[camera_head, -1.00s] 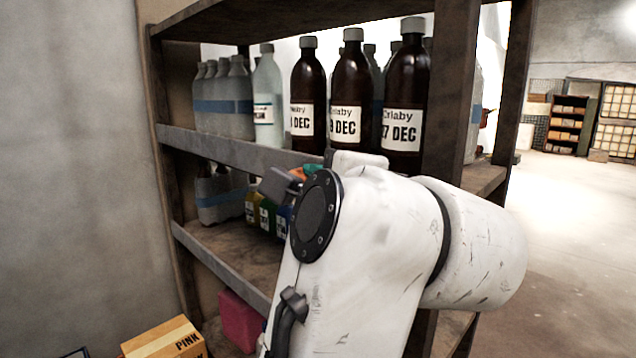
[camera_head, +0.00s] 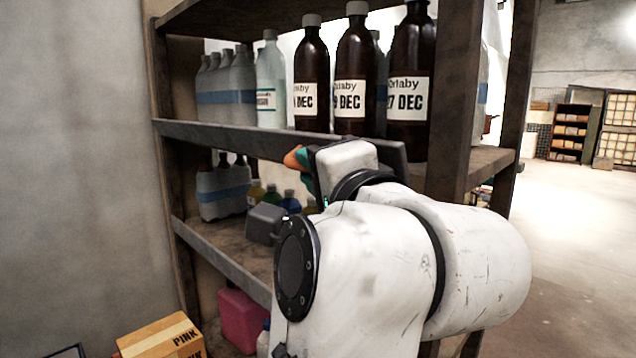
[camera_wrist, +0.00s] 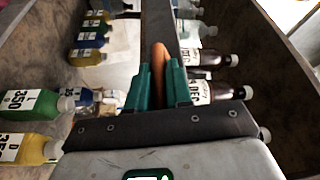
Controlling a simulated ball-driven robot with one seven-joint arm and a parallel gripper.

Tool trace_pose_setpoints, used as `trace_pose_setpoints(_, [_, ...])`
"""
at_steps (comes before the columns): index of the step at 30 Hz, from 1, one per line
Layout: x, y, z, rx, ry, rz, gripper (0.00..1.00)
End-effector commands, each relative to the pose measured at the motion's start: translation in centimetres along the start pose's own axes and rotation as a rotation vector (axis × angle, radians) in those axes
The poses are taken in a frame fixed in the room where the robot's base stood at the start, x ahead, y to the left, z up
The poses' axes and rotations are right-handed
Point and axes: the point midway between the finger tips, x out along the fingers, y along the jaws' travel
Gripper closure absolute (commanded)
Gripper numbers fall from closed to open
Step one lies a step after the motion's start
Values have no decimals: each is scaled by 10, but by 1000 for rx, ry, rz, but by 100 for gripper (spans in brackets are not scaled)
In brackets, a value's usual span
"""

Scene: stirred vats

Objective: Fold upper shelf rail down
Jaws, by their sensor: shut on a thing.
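The upper shelf rail (camera_head: 240,139) is a long grey bar along the front of the upper shelf, below the large bottles. Its right end shows behind my arm, near the front post. In the wrist view the rail (camera_wrist: 158,22) is a dark strip running away from me. My gripper (camera_wrist: 160,70) has teal fingers closed on both sides of an orange handle (camera_wrist: 159,52) in line with the rail. In the head view the orange handle (camera_head: 295,158) shows just below the rail, and my arm hides most of my gripper.
Brown bottles (camera_head: 354,70) and pale bottles (camera_head: 230,88) stand behind the rail. Small coloured bottles (camera_head: 290,202) stand on the shelf below. Open floor lies right.

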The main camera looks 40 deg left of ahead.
Motion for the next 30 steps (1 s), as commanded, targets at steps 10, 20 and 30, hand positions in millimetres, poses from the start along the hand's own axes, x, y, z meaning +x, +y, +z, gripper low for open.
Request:
trace_pose_setpoints(10, [-4, 23, 5, -304, 4, -125, 100])
trace_pose_setpoints(20, [-4, 40, 6, -595, 6, -245, 100])
trace_pose_setpoints(30, [-2, 55, 2, -884, 7, -365, 100])
